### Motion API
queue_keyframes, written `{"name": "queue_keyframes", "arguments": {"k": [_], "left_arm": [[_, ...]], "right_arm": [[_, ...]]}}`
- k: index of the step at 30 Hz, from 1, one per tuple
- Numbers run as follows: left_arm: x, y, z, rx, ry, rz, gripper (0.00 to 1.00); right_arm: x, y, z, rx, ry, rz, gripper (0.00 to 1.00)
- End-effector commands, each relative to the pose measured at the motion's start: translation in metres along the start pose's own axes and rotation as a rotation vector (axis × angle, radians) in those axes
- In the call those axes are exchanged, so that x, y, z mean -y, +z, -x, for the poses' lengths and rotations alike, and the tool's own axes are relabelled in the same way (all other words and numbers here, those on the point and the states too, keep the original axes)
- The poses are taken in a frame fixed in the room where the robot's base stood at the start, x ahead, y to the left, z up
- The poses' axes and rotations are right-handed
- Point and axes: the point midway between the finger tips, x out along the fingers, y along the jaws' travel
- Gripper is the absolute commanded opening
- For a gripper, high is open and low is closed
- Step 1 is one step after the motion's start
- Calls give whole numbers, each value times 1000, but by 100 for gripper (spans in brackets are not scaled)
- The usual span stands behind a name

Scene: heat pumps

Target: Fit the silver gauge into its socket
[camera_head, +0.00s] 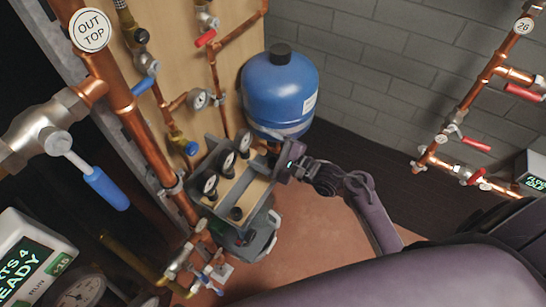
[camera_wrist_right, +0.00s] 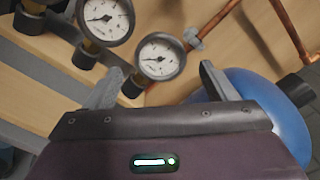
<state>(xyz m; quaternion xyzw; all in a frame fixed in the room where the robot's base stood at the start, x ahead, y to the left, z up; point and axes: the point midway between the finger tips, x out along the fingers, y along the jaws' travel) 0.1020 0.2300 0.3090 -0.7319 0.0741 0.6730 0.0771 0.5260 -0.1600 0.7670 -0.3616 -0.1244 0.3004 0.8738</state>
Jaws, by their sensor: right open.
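Three round white-faced gauges stand in a row in a wood-based rack with grey sides (camera_head: 262,188): the near one (camera_head: 210,185), the middle one (camera_head: 228,161) and the far one (camera_head: 244,141). I cannot tell for sure which is the silver gauge. My right gripper (camera_head: 279,165) is at the rack's right side, close to the far gauge. In the right wrist view the gripper (camera_wrist_right: 162,68) is open, and a grey-rimmed gauge (camera_wrist_right: 160,56) shows between its fingertips, not clearly gripped. Another gauge (camera_wrist_right: 106,18) stands left of it. My left gripper is out of view.
A blue tank (camera_head: 279,90) stands just behind the rack. An empty-looking black socket (camera_head: 236,213) sits at the rack's front.

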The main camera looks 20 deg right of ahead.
Motion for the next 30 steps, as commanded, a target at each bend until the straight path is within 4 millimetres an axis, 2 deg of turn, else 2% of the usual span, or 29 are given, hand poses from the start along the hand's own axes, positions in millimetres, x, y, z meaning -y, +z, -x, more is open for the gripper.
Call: {"name": "queue_keyframes", "arguments": {"k": [1,6,12,18,26,30], "left_arm": [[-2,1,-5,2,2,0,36],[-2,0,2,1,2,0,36],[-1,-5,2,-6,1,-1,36],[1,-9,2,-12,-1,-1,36],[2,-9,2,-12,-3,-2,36],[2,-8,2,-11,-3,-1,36]], "right_arm": [[0,0,-9,3,-2,1,78],[1,1,-34,1,-2,-1,78],[1,0,-54,1,-1,1,78],[0,0,-63,0,-1,0,78],[0,0,-64,0,0,0,78],[0,0,-64,0,0,0,62]]}}
